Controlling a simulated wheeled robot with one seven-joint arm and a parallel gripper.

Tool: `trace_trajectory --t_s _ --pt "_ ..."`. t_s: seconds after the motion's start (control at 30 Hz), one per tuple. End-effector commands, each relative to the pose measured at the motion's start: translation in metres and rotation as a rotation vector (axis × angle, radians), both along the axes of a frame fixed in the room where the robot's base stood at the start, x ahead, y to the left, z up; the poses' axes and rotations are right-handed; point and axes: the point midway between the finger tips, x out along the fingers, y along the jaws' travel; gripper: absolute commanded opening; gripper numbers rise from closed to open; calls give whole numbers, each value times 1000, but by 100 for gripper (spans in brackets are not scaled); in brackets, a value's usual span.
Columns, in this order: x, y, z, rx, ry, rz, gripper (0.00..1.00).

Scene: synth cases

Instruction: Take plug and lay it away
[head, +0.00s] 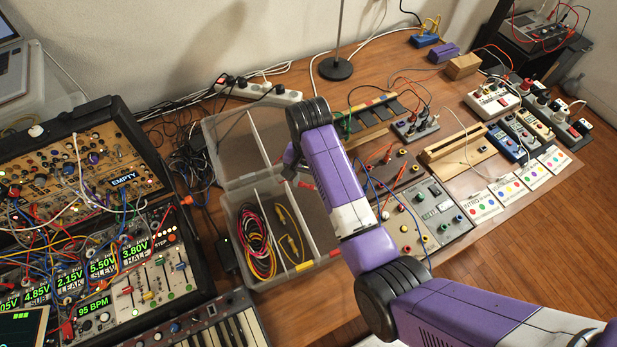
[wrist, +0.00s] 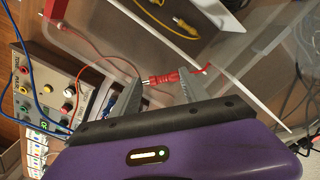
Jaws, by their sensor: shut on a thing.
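My gripper (head: 297,174) is above the clear divided case (head: 292,277), near its right rear part. In the wrist view, my gripper (wrist: 157,88) is shut on a red plug (wrist: 163,77), with its metal tip showing at the left finger. A bit of the plug also shows beside the gripper in the head view (head: 305,185). An orange-red lead runs near the fingers in the wrist view; I cannot tell whether it joins the plug. The case's left compartment holds coiled red, yellow and black cables (head: 257,243). The compartment beside it holds a yellow lead (head: 290,245).
The case's clear lid (head: 240,145) stands open at the back. A modular synth (head: 85,190) and a keyboard (head: 215,325) stand at left and front. Grey socket modules (head: 437,215) with loose leads are close on the right. A lamp stand (head: 336,67) stands behind.

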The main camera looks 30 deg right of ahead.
Motion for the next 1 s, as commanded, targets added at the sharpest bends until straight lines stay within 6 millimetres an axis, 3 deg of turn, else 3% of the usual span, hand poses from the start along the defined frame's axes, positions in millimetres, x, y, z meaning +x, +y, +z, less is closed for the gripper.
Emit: trace_trajectory --t_s 0.23,0.27,0.37,0.77,1.0 --pt "0 0 0 0 0 0 15" --pt "0 0 0 0 0 0 56" --pt "0 0 0 0 0 0 76" --pt "1 0 4 0 -1 0 78" --pt "2 0 40 0 -7 -1 78"
